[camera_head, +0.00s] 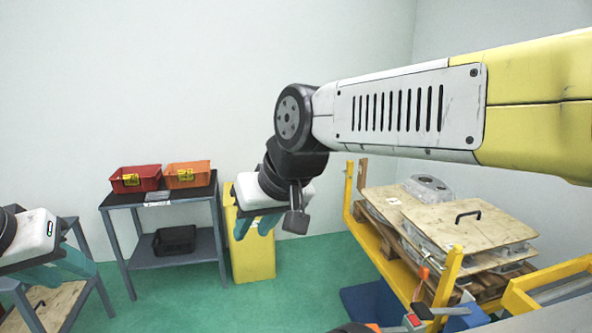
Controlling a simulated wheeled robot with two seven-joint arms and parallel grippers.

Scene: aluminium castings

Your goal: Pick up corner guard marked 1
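I cannot make out a corner guard marked 1 in the head view. A pallet stack (450,222) of castings and plywood boards stands at the right. A small white label (394,201) on its top board is too small to read. My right gripper (255,228) hangs in the middle, fingers down and apart, with nothing visible between them. It is left of the stack, in front of a yellow cabinet. My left gripper (62,288) is at the left edge, teal fingers apart and empty, over a low stand. My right arm crosses the upper right and hides part of the room.
A table (188,196) at the back holds a red bin (136,179) and an orange bin (187,174); a black case (175,240) is on its lower shelf. The yellow cabinet (254,257) stands beside it. A yellow frame (384,260) borders the stack. Green floor (310,280) is clear between.

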